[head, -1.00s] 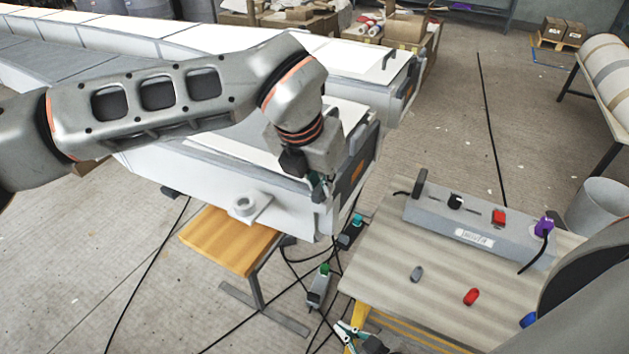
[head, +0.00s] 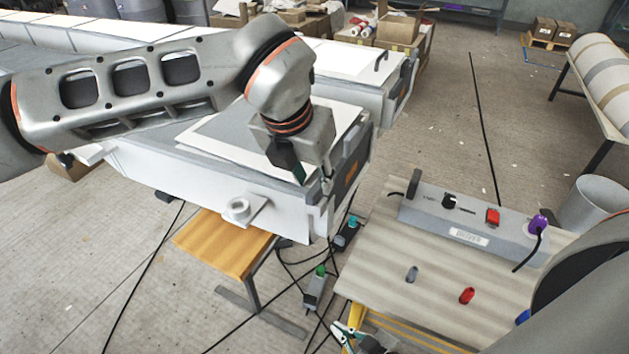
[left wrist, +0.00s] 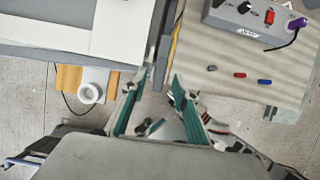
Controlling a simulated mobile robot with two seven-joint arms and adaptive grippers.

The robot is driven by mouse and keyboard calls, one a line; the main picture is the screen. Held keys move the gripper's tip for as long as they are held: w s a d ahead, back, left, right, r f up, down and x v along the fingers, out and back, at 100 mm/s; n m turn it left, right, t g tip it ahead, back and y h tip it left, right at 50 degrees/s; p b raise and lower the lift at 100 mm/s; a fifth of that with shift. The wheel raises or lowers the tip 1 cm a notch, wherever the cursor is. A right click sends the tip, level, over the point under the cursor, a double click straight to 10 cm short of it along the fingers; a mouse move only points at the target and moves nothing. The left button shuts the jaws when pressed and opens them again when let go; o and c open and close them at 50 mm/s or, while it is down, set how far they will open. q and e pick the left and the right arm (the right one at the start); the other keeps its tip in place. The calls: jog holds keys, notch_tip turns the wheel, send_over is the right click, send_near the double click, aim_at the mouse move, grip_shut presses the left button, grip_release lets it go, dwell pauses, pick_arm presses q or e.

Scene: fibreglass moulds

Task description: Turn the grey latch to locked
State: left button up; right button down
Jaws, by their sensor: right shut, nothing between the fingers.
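My left gripper (head: 313,182) is above the near end of the white mould, beside its grey end plate (head: 347,180). My right gripper (head: 347,335) is low at the bottom edge of the head view, shut and empty.
The wooden table (head: 365,262) at right holds a grey switch box (head: 470,222), a grey capsule (head: 412,274) and a red capsule (head: 466,296). Black cables cross the floor below.

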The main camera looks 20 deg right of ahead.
pick_arm(q)
jog(key=v, duration=0.9)
jog(key=shift+r, duration=0.25)
